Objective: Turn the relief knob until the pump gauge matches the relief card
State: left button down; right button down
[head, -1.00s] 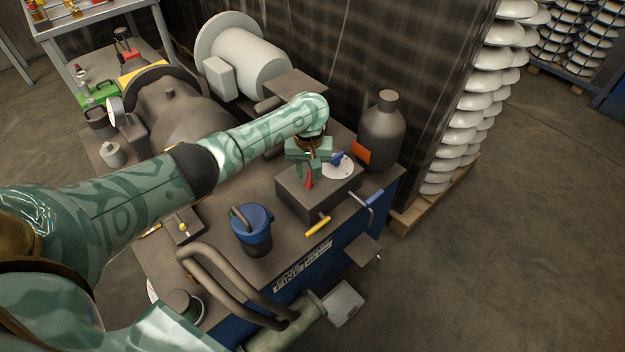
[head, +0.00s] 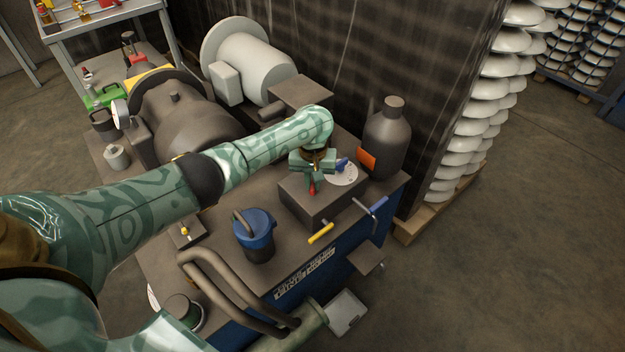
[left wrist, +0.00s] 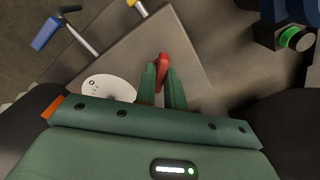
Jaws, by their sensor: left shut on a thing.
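My left gripper (head: 312,182) is over the dark valve block (head: 322,207) on the bench. Its fingers (left wrist: 162,88) are shut on a small red handle (left wrist: 163,62), which I take for the relief knob. The handle's red tip also shows below the fingers in the head view (head: 312,189). I cannot pick out the relief card for sure.
A yellow handle (head: 321,234) and a blue-gripped lever (head: 377,207) stick out of the block's front. A dark bottle (head: 387,140) with an orange label stands close to the right. White insulator stacks (head: 478,110) stand beyond.

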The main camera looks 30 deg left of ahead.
pick_arm(q)
jog(key=shift+d+r+m+p, duration=0.1)
jog(key=shift+r+m+p, duration=0.2)
jog(key=shift+m+p, duration=0.7)
jog(key=shift+f+m+p, duration=0.15)
jog(key=shift+m+p, duration=0.45)
jog(key=shift+p, duration=0.05)
jog(key=shift+f+m, duration=0.1)
jog(key=shift+m, duration=0.3)
jog(key=m, duration=0.6)
jog(key=shift+f, duration=0.1)
jog(key=m, duration=0.4)
jog(key=shift+m, duration=1.6)
pick_arm(e)
jog(key=shift+w+r, duration=0.25)
jog(key=shift+r, duration=0.35)
jog(key=shift+w+r, duration=0.3)
jog(key=shift+r, duration=0.3)
jog(key=shift+w+r, duration=0.25)
jog(key=shift+r, duration=0.35)
